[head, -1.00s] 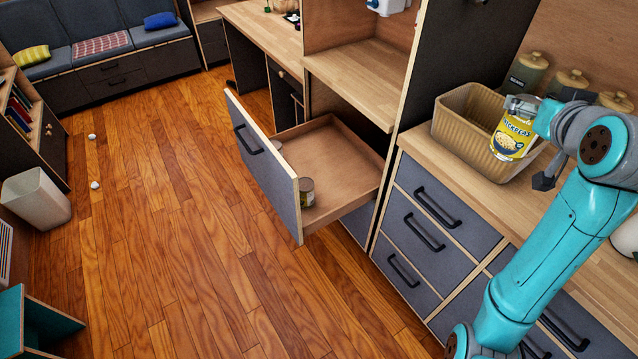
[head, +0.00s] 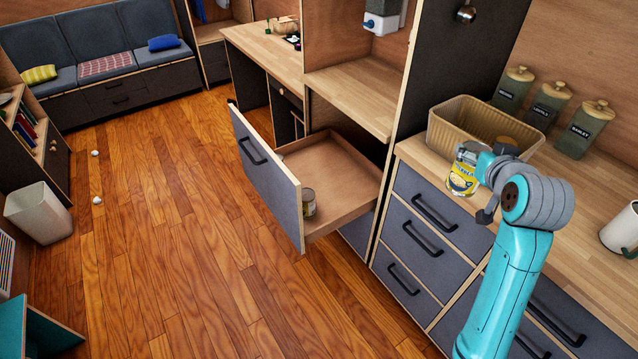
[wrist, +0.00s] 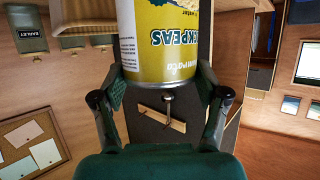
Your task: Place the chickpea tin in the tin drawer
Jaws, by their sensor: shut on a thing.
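The chickpea tin (head: 463,170) is yellow with a printed label. My gripper (head: 484,172) is shut on it and holds it by the front edge of the counter, in front of the tan basket. In the wrist view the tin (wrist: 165,45) sits between the two fingers of my gripper (wrist: 163,85), and its label reads CHICKPEAS upside down. The tin drawer (head: 345,178) is pulled open at the middle, with a grey front panel. One tin (head: 309,203) stands in it near the front panel. The panel hides part of the drawer floor.
The tan basket (head: 460,112) stands on the counter (head: 585,205) with something inside it. Several green canisters (head: 548,105) stand behind it. A tall dark panel (head: 455,60) divides the counter from the drawer unit.

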